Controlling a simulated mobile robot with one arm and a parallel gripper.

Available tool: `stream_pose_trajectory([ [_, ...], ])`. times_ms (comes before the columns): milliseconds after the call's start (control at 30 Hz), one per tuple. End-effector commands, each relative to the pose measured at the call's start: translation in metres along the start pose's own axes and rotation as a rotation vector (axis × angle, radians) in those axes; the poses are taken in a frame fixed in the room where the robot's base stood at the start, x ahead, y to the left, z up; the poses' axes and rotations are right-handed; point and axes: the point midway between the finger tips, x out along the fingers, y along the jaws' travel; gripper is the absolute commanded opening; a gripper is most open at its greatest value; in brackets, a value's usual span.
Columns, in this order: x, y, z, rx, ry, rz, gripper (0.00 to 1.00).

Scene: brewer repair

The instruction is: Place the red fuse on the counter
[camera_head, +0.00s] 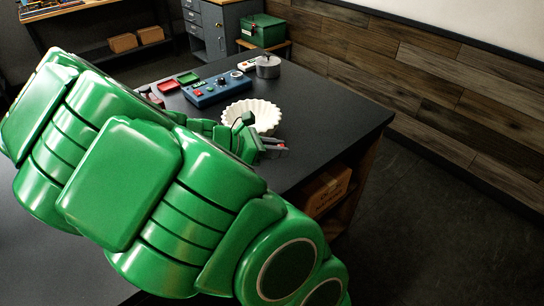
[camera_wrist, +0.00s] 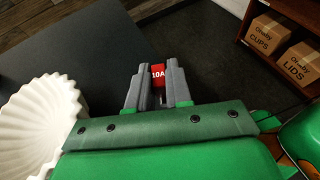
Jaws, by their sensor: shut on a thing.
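My gripper (camera_wrist: 158,84) is shut on the red fuse (camera_wrist: 158,72), which is marked 10A and shows between the grey fingertips in the wrist view. In the head view my gripper (camera_head: 277,149) is over the dark counter (camera_head: 335,112), near its right side, and a small bit of red shows at its tip. The wrist view shows the bare counter (camera_wrist: 75,40) beyond and left of the fingers. I cannot tell how high the fuse is above the counter.
A white fluted bowl (camera_head: 262,112) stands close beside my gripper. Boxes (camera_head: 326,190) sit on a shelf below. The counter's right part is clear.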

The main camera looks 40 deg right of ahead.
Motion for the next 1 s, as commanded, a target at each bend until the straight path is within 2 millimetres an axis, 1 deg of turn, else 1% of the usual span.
stream_pose_trajectory([
  [33, 0.003, 0.007, -0.003, 0.000, 0.000, -0.002, 0.00],
  [133, 0.008, 0.019, -0.008, -0.003, -0.002, -0.003, 0.00],
  [500, 0.026, 0.048, -0.041, -0.003, 0.000, -0.001, 0.00],
  [700, 0.032, 0.058, -0.051, -0.002, 0.000, 0.000, 0.00],
  [1000, 0.037, 0.065, -0.059, -0.002, 0.000, -0.002, 0.00],
])
